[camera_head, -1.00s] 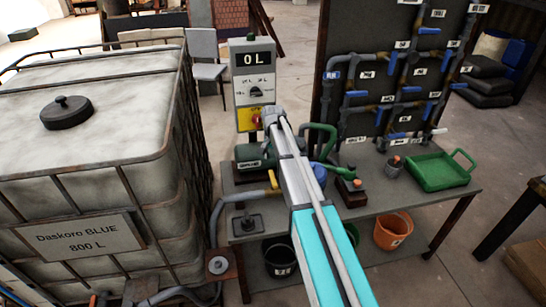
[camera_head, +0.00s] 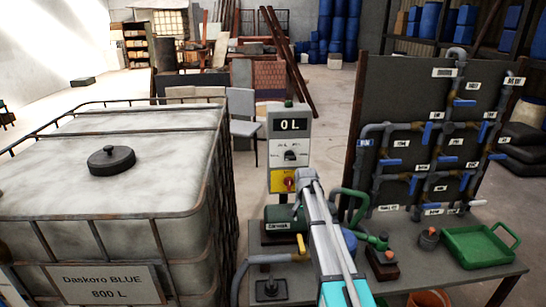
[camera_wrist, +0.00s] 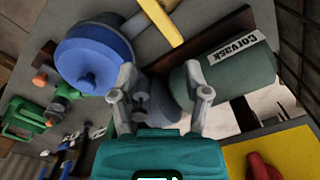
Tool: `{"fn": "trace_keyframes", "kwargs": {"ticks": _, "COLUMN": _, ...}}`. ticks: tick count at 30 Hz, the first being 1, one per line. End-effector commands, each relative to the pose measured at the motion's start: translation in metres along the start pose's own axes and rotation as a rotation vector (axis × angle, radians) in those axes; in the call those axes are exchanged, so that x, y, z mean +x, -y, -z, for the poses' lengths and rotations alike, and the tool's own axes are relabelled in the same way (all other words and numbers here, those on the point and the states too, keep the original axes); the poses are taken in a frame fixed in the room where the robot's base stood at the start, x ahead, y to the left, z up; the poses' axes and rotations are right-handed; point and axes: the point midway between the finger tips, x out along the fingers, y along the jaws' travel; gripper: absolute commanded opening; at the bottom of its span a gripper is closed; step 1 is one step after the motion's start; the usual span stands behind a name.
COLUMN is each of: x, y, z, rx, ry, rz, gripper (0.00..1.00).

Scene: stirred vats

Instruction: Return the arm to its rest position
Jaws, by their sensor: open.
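My arm (camera_head: 325,232) reaches forward over the bench, not folded in. Its end, with my gripper, is in front of the lower part of the control box (camera_head: 289,150), close to the red knob; the fingers cannot be made out there. In the wrist view my gripper (camera_wrist: 162,92) is open, with its two grey fingers apart and nothing held between them. Beyond the fingers lie a green cylinder (camera_wrist: 215,85) labelled Corvask and a blue round housing (camera_wrist: 92,55). The red knob (camera_wrist: 262,167) on a yellow panel shows at the lower right.
A caged tank (camera_head: 110,200) labelled Daskoro BLUE 800 L stands left of the arm. A pipe board (camera_head: 400,105) with blue valves rises at the right. A green tray (camera_head: 480,245) lies on the bench (camera_head: 410,282). A yellow handle (camera_wrist: 160,20) is near the fingers.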

Motion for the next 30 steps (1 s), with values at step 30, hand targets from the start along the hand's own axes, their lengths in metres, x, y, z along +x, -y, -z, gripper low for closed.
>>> {"fn": "trace_keyframes", "kwargs": {"ticks": 30, "x": 0.000, "y": -0.150, "z": -0.248, "rx": -0.596, "ry": -0.001, "rz": 0.000, "gripper": 0.61}}
